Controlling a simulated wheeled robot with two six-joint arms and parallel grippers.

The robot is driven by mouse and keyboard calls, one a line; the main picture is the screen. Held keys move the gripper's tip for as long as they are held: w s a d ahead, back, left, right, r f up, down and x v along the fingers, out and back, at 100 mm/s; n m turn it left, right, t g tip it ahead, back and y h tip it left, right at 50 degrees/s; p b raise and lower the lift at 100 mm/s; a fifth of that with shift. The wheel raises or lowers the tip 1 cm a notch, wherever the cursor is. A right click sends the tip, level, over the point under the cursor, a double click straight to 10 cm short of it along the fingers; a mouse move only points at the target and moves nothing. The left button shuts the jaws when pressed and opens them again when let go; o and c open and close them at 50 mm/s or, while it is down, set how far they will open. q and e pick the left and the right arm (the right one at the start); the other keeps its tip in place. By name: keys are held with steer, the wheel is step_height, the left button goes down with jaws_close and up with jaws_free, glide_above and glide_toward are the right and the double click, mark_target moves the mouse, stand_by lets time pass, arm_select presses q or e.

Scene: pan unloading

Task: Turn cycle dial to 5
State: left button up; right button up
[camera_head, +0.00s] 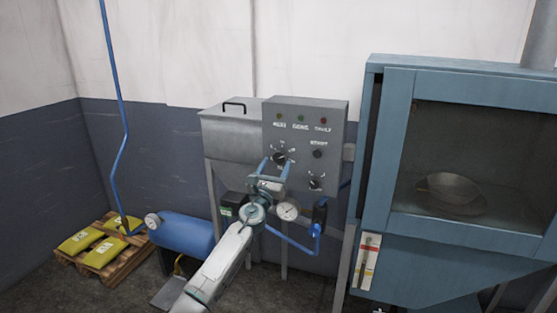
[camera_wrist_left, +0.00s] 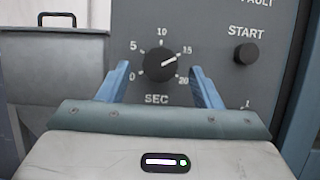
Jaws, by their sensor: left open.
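The cycle dial (camera_wrist_left: 160,65) is a round black knob with a white pointer line, on the grey control panel (camera_head: 335,120). Its scale reads 0, 5, 10, 15, 20 with SEC below. The pointer is turned to the upper right, toward 15. The dial also shows in the head view (camera_head: 280,157), partly behind my gripper. My left gripper (camera_wrist_left: 160,70) is open, its blue fingers on either side of the dial with gaps visible; how deep they reach is unclear. It also shows in the head view (camera_head: 276,168). My right gripper is not in view.
A black START button (camera_wrist_left: 246,54) is right of the dial, with a smaller knob (camera_head: 316,183) below. A gauge (camera_head: 288,210) and blue tank (camera_head: 184,234) are lower down. A blue cabinet (camera_head: 387,150) stands right. A pallet (camera_head: 68,257) with yellow bags lies left.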

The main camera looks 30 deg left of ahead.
mark_target(279, 158)
arm_select(q)
steer(key=x, duration=0.3)
steer(key=shift+d, duration=0.1)
steer(key=shift+w, duration=0.1)
steer(key=c, duration=1)
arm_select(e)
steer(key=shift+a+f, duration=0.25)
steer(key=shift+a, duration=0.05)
